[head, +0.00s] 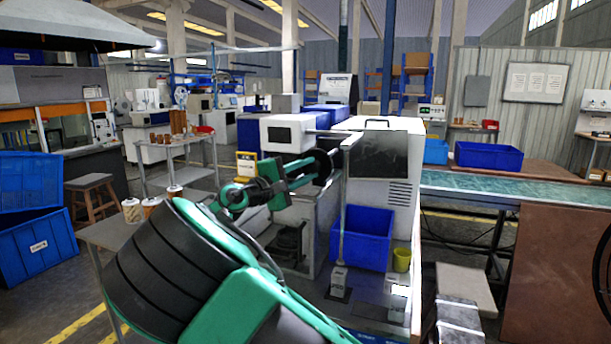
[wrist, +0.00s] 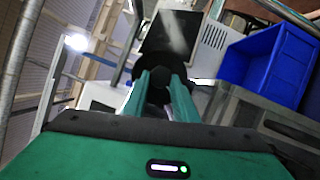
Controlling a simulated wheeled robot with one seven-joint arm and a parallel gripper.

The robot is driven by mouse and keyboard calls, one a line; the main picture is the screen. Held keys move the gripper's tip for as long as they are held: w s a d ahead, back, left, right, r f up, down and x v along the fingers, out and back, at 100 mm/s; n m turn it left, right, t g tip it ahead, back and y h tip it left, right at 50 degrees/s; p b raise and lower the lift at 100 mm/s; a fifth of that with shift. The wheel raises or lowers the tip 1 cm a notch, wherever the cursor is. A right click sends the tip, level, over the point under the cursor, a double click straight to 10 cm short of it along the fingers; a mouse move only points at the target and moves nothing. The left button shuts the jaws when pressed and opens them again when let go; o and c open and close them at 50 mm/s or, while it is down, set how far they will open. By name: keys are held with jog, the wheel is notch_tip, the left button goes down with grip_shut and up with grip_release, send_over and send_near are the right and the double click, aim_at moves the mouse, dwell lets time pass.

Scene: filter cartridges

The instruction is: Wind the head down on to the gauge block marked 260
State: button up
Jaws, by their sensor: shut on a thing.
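My gripper (head: 312,172) is at the end of my green and black arm, in the middle of the head view. It is shut on a dark round handwheel or knob (head: 326,164), beside the upper part of a thin grey upright post (head: 343,215). In the wrist view both green fingers (wrist: 160,92) close around the dark round part (wrist: 157,76). A small grey block (head: 339,279) stands at the foot of the post on a dark plate. I cannot read a 260 marking on anything, nor clearly make out the head.
A white cabinet with a dark panel (head: 382,157) rises behind. A green conveyor (head: 510,188) lies at right. Small cartridges (head: 131,210) stand on a table at left.

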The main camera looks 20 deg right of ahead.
jog(key=m+y, duration=0.1)
jog(key=m, duration=0.2)
jog(key=shift+m+g, duration=0.3)
jog(key=m, duration=0.1)
jog(key=m+y, duration=0.1)
jog(key=m, duration=0.1)
jog(key=shift+s+d+r+g+y, duration=0.1)
jog(key=shift+r+g+y, duration=0.1)
jog(key=shift+g+y, duration=0.1)
jog(key=m+y, duration=0.2)
jog(key=m, duration=0.1)
jog(key=shift+s+d+r+m, duration=0.1)
jog(key=shift+s+r+m, duration=0.05)
jog(key=shift+m, duration=0.15)
jog(key=shift+m+y, duration=0.3)
jog(key=shift+m, duration=0.1)
jog(key=shift+r, duration=0.1)
jog(key=o, duration=1.1)
jog(key=shift+r, duration=0.1)
jog(key=v, duration=1)
jog(key=shift+s+a, duration=0.2)
